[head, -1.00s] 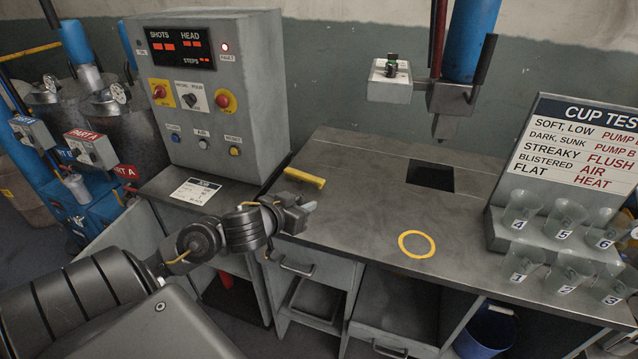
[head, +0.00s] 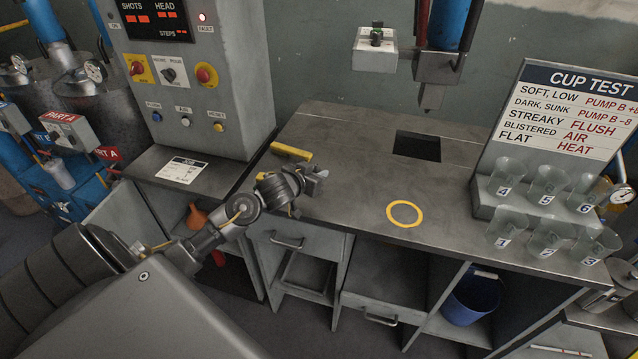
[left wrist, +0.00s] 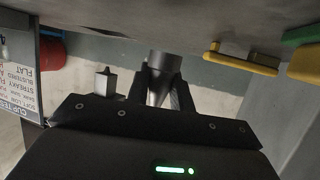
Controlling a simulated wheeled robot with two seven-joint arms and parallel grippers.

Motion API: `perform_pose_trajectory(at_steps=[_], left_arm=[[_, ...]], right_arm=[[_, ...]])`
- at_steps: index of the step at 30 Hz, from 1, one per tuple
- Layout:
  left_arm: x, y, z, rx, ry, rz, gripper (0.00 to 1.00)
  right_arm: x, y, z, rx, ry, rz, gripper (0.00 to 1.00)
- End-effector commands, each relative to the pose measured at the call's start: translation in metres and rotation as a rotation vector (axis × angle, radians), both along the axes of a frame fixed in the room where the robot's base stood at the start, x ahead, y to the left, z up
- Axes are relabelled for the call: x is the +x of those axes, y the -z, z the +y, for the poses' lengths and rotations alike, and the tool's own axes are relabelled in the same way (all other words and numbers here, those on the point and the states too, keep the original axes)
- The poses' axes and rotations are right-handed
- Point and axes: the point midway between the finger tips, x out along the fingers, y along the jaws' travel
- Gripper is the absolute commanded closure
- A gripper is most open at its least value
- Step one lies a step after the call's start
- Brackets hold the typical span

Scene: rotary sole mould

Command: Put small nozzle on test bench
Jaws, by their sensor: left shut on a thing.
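My left gripper (head: 318,174) is over the left part of the test bench (head: 345,150), to the right of a yellow bar and left of a yellow ring. In the left wrist view the gripper (left wrist: 157,98) is shut on a small grey tapered nozzle (left wrist: 162,68). The wider end of the nozzle sticks out past the fingers. In the head view the nozzle is too small and too hidden by the gripper to make out clearly. The yellow ring (head: 404,213) lies flat and empty on the bench top. My right gripper is not in view.
The yellow bar (head: 291,152) lies at the bench's left edge. A square dark opening (head: 417,146) is under the hanging mixing head (head: 436,68). The cup test board (head: 575,110) with several clear cups stands at the right. The bench around the ring is clear.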

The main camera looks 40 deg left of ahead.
Motion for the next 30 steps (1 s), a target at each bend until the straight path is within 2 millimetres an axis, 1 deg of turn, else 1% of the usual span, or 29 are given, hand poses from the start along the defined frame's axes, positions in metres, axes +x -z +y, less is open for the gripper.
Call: perform_pose_trajectory(at_steps=[3, 8, 10, 15, 18, 28, 29, 30], left_arm=[[0.006, 0.005, 0.000, 0.000, 0.000, -0.001, 1.00], [0.008, 0.008, 0.001, 0.000, 0.000, -0.002, 1.00], [0.012, 0.014, 0.000, -0.002, -0.001, 0.000, 1.00], [0.012, 0.036, 0.001, 0.000, 0.000, 0.002, 1.00], [0.012, 0.043, 0.001, 0.000, -0.001, -0.001, 1.00], [0.012, 0.046, 0.001, 0.000, 0.000, -0.001, 1.00], [0.012, 0.047, 0.001, 0.000, 0.000, -0.001, 0.76], [0.012, 0.046, 0.001, 0.000, 0.000, -0.001, 0.71]], right_arm=[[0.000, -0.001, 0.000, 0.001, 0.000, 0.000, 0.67], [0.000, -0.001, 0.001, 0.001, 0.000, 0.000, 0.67], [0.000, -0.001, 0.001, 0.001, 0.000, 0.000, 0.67], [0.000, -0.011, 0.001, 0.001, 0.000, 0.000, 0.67], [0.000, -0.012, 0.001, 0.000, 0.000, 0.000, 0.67], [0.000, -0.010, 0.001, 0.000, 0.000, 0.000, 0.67], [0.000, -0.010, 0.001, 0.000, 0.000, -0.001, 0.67], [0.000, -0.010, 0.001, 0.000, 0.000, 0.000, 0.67]])
